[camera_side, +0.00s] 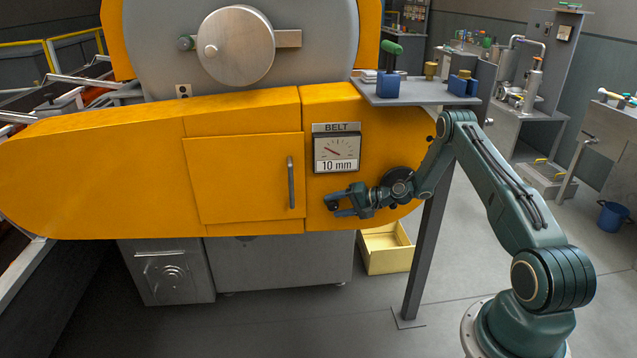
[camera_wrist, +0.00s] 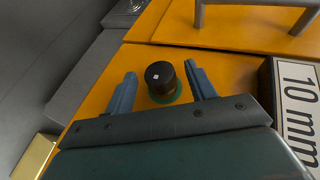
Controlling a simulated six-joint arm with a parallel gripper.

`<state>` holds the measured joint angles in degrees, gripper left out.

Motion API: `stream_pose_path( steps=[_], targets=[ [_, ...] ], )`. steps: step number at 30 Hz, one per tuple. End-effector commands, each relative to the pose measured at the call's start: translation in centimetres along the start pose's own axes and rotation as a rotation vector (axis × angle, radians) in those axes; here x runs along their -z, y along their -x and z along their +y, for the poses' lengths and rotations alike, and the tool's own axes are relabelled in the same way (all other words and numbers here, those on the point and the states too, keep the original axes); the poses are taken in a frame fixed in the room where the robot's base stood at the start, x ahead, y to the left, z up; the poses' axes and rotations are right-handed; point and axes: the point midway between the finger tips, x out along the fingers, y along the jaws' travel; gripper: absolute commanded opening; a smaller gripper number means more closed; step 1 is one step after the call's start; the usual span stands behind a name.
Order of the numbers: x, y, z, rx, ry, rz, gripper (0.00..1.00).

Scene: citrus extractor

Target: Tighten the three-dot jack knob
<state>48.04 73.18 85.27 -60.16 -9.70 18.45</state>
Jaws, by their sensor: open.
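A dark round knob (camera_wrist: 160,76) with a green ring at its base stands on the orange belt cover in the wrist view. A small white mark shows on its top, too small to count dots. My gripper (camera_wrist: 162,82) is open, with one blue finger on each side of the knob and gaps between. In the side view my gripper (camera_side: 335,201) is at the lower part of the orange cover (camera_side: 100,165), below the BELT gauge. The gauge (camera_side: 337,152) reads "10 mm" on its label and has a thin needle.
A door with a bar handle (camera_side: 291,183) is left of the gauge. A grey shelf (camera_side: 415,93) with blue blocks and a green-handled tool stands above my arm, on a post (camera_side: 428,240). A yellow bin (camera_side: 386,250) sits on the floor below. Open floor lies in front.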

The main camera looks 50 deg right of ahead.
Motion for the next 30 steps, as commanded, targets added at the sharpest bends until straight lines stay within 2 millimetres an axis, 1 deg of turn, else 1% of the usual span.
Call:
stream_pose_path(
  steps=[4, 7, 11, 13, 24, 30],
  targets=[
    [0.1, 0.3, 0.0, 0.000, 0.000, 0.001, 0.55],
    [0.1, 0.9, 0.0, 0.000, 0.000, 0.002, 0.55],
    [0.1, 2.1, 0.0, 0.000, -0.002, 0.001, 0.55],
    [0.1, 3.1, 0.0, 0.000, -0.001, 0.002, 0.55],
    [0.8, 4.9, -4.3, 0.000, 0.001, 0.000, 0.55],
    [1.1, 5.6, -5.9, 0.001, 0.002, 0.000, 0.55]
  ],
)
